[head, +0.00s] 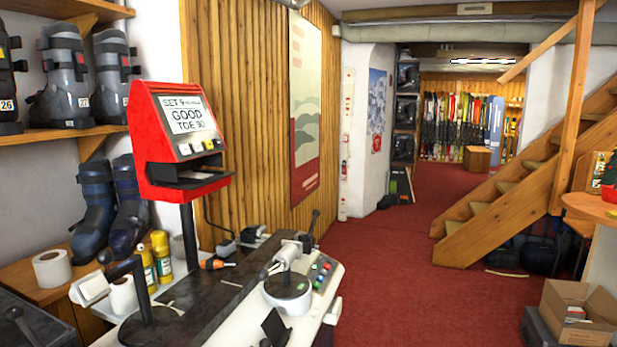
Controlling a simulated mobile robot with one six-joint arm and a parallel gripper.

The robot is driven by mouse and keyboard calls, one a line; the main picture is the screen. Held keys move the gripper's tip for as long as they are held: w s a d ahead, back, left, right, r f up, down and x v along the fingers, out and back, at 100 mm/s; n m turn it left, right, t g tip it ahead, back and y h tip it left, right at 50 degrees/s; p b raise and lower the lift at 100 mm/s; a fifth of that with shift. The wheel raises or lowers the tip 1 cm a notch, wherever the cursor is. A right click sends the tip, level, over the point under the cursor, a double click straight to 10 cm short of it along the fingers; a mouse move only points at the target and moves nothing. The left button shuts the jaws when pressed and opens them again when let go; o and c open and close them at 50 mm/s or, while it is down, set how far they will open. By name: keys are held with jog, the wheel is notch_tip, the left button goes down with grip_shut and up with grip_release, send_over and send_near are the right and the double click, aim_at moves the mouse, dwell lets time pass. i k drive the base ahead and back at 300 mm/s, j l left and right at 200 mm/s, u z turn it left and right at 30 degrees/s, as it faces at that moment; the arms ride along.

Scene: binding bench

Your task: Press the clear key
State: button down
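A red display unit (181,140) stands on a dark post at the left of the head view. Its screen (187,114) reads "SET", smaller unclear text, then "GOOD" and "TOE 90". A short row of small pale and yellowish keys (203,146) runs below the screen. Their labels are too small to read, so I cannot tell which one is the clear key. The bench panel (321,275) also carries several small coloured buttons, including red and green ones. No part that I can identify as my gripper shows in this view.
The binding bench (232,300) fills the lower middle, with clamps, levers and an orange-handled screwdriver (215,264). Yellow bottles (161,256) and paper rolls (52,268) stand left. Boots line the shelves. Red carpet (400,270) is open at right, before stairs and a cardboard box (577,312).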

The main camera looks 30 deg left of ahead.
aim_at(218, 141)
jog(key=i+u, duration=0.35)
jog(key=i, duration=0.15)
jog(key=i+u, duration=0.35)
jog(key=i, duration=0.2)
jog(key=i+l+u, duration=0.7)
jog(key=i, duration=0.25)
jog(key=i+j+u, duration=0.1)
jog(key=u, duration=0.3)
jog(key=i+u, duration=0.5)
jog(key=u, duration=0.25)
jog(key=i+l+u, duration=0.1)
jog(key=u, duration=0.3)
jog(key=i, duration=0.1)
